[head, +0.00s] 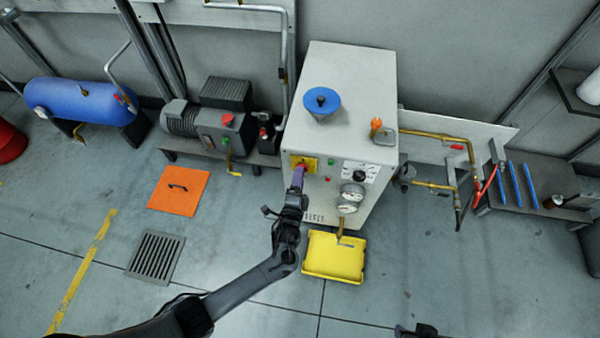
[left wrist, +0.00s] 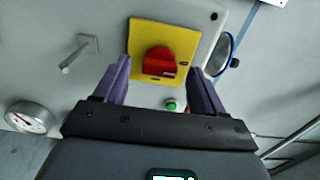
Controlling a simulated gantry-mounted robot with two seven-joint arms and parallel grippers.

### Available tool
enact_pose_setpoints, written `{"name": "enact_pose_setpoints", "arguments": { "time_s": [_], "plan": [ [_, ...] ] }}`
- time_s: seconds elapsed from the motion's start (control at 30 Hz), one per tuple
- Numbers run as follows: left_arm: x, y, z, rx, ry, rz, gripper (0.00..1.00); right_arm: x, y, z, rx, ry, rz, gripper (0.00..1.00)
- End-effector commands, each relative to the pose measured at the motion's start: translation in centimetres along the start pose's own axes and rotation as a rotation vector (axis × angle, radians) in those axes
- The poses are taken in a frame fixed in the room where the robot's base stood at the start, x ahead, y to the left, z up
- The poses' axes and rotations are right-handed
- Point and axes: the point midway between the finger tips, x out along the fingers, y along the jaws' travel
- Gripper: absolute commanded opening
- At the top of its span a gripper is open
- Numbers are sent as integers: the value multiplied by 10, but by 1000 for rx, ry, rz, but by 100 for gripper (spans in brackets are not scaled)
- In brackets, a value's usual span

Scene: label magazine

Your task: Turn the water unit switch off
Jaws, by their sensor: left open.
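The water unit (head: 345,75) is a pale box-shaped cabinet in the middle of the head view. The switch is a red knob (left wrist: 159,61) on a yellow plate (left wrist: 178,36); the plate also shows on the cabinet's front in the head view (head: 312,162). My left gripper (left wrist: 159,70) is open in front of the plate, its purple fingers on either side of the red knob. In the head view, the left gripper (head: 298,178) partly hides the knob. Contact with the knob cannot be told. A dark part, probably of my right arm, shows at the bottom edge; its jaws cannot be made out.
Gauges (head: 352,195) and a dial (head: 359,175) sit beside the switch. A green button (left wrist: 171,105) is close to the fingers. A blue funnel (head: 322,103) stands on top of the cabinet. A yellow tray (head: 335,262) lies on the floor below. Open floor lies in front.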

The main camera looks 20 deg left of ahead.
Motion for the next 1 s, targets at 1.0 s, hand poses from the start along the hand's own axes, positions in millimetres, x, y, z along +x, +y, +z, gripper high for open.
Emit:
{"name": "enact_pose_setpoints", "arguments": {
  "time_s": [1.0],
  "plan": [
    [-81,0,0,-1,0,-1,70,-26,-1,-9,9,2,-7,43]
  ]
}}
